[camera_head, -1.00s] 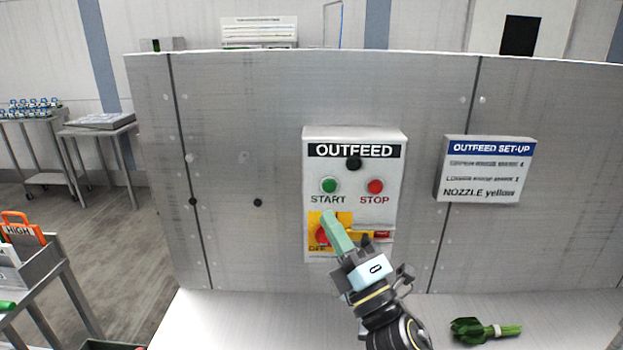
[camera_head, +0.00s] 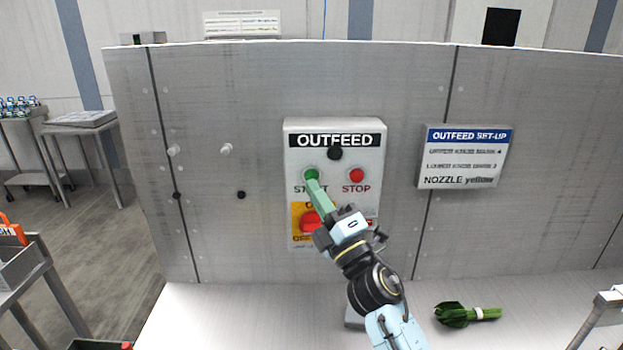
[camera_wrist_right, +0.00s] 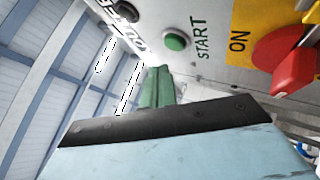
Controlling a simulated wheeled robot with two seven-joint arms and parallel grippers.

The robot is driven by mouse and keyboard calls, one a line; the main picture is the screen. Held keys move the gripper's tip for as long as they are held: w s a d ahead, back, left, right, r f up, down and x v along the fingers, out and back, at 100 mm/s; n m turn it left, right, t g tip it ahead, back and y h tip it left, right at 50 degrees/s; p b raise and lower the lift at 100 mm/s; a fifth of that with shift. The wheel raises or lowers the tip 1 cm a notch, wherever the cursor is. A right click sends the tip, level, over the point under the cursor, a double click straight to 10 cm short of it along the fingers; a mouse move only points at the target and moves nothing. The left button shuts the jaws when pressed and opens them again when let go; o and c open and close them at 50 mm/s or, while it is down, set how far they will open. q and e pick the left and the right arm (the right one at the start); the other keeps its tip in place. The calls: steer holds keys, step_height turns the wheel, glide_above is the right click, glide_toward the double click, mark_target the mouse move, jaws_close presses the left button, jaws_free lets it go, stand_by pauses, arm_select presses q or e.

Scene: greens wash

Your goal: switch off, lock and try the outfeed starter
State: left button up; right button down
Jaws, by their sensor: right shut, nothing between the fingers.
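The outfeed starter (camera_head: 365,160) is a pale box on the steel panel, with a green START button (camera_head: 311,174) and a red STOP button (camera_head: 356,175). Below them, a red rotary switch (camera_head: 310,222) sits on a yellow plate, partly hidden by my right gripper; I cannot tell its position. It also shows in the right wrist view (camera_wrist_right: 280,62), beside the word ON. My right gripper (camera_head: 313,184) is shut and empty. Its green fingertips cover part of the START label, just below the green button. In the right wrist view the tips (camera_wrist_right: 159,70) look close to the START button (camera_wrist_right: 176,41).
A set-up sign (camera_head: 463,158) reading "NOZZLE yellow" hangs right of the starter. Tied greens (camera_head: 455,315) lie on the pale worktop (camera_head: 230,315). Black and white pegs stick out of the panel (camera_head: 220,230) at left. Steel tables stand farther left.

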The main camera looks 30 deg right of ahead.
arm_select(q)
steer(key=shift+s+f, duration=0.1)
steer(key=shift+s, duration=0.35)
arm_select(e)
steer(key=shift+w+d, duration=0.35)
steer(key=shift+w, duration=0.2)
arm_select(q)
steer(key=shift+w, duration=0.25)
stand_by(0.5)
stand_by(0.5)
arm_select(e)
steer(key=shift+w+d, duration=0.2)
steer(key=shift+w, duration=0.15)
arm_select(q)
steer(key=shift+f, duration=0.15)
arm_select(e)
steer(key=shift+w+d, duration=0.25)
steer(key=shift+w, duration=0.1)
stand_by(0.6)
steer(key=shift+s, duration=0.1)
steer(key=shift+s+a, duration=0.45)
steer(key=shift+s, duration=0.15)
steer(key=shift+s, duration=0.1)
